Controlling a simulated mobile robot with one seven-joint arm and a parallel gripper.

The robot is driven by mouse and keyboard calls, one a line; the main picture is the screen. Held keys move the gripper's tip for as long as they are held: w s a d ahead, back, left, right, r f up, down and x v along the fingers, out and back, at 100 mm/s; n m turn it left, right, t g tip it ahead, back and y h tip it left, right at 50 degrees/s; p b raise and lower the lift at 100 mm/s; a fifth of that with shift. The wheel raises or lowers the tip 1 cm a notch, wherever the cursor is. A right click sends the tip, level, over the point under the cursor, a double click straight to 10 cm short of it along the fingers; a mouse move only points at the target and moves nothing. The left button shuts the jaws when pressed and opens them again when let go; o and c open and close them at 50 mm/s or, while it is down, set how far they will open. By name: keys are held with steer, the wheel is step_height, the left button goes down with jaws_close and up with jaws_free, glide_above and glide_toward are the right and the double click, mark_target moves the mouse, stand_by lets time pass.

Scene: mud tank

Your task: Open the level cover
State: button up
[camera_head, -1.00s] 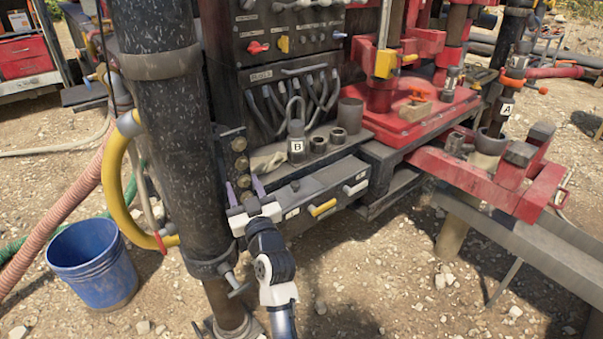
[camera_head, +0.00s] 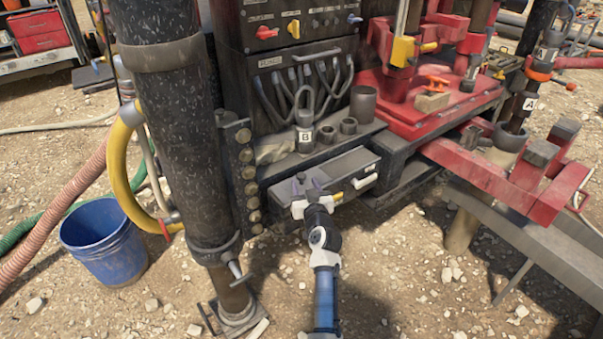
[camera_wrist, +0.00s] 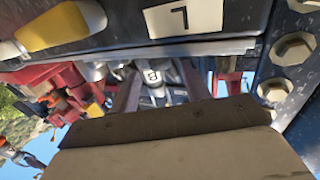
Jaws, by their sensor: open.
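A dark box with a flat grey top (camera_head: 335,165) sits low on the front of the rig. Its front carries a yellow handle (camera_head: 338,196) and a white handle (camera_head: 364,182). My gripper (camera_head: 308,184) is open and empty at the left part of this front, left of the yellow handle, and hides some of it. In the wrist view a white label (camera_wrist: 183,17) with a dark letter like an L is on the dark front, beside the yellow handle (camera_wrist: 62,25). Which part is the level cover is not clear. Contact is not clear.
A thick black column (camera_head: 165,130) and a bolted strip (camera_head: 246,165) stand left of my gripper. A cylinder marked B (camera_head: 305,135) stands behind the box. A blue bucket (camera_head: 103,245) is at the left. Red rig parts (camera_head: 500,180) fill the right. Gravel is open in front.

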mark_target(303, 179)
steer(key=shift+p+x, duration=0.3)
steer(key=shift+x, duration=2.15)
steer(key=shift+c, duration=0.4)
jaws_close()
